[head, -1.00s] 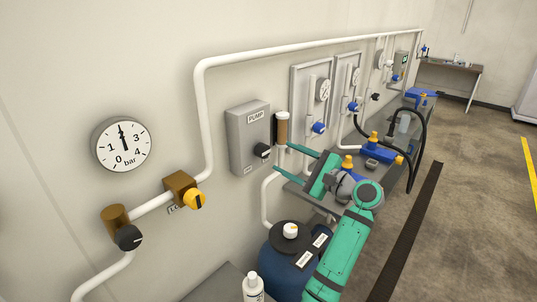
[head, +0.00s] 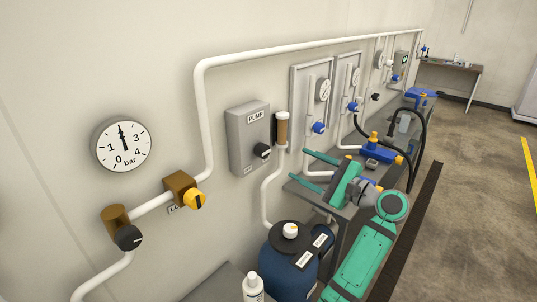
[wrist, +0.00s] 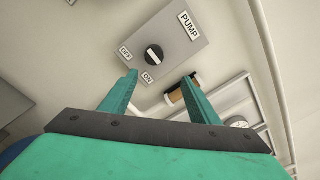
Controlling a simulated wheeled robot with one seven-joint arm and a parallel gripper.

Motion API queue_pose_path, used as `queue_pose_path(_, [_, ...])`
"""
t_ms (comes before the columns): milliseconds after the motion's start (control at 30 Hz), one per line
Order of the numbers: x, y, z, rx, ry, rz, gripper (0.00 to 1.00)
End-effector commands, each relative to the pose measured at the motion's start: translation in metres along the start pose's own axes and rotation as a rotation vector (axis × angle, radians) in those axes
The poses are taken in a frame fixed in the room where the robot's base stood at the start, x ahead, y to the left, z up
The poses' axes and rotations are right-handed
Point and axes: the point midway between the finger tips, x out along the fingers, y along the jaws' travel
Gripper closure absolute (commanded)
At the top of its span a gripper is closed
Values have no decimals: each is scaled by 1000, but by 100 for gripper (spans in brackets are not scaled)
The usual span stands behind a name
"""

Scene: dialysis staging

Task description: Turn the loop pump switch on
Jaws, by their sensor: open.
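The grey pump box (head: 248,139), labelled PUMP, is on the wall in the head view. Its black rotary switch (head: 262,151) sticks out at the lower right. The wrist view shows the switch (wrist: 153,55) face on, with a pale mark and OFF and ON labels (wrist: 148,78) beside it. I cannot tell for sure which label the mark points to. My gripper (head: 299,164) is open and empty, to the right of the switch and apart from it. In the wrist view, its fingertips (wrist: 159,75) are spread below the switch.
A brown-and-clear cylinder (head: 282,129) stands on the pipe between the box and my gripper. A blue tank (head: 284,274) and a white bottle (head: 253,288) are below. A pressure gauge (head: 124,144) and yellow valve (head: 195,199) are at left.

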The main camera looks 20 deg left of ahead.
Motion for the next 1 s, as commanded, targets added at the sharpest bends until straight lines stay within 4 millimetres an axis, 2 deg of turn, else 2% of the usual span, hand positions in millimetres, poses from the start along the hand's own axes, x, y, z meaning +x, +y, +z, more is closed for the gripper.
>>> queue_pose_path(300, [-16,-1,0,-1,0,0,44])
queue_pose_path(833, [-18,-1,0,0,0,0,44])
queue_pose_path(1000, [-28,-1,0,0,1,-1,44])
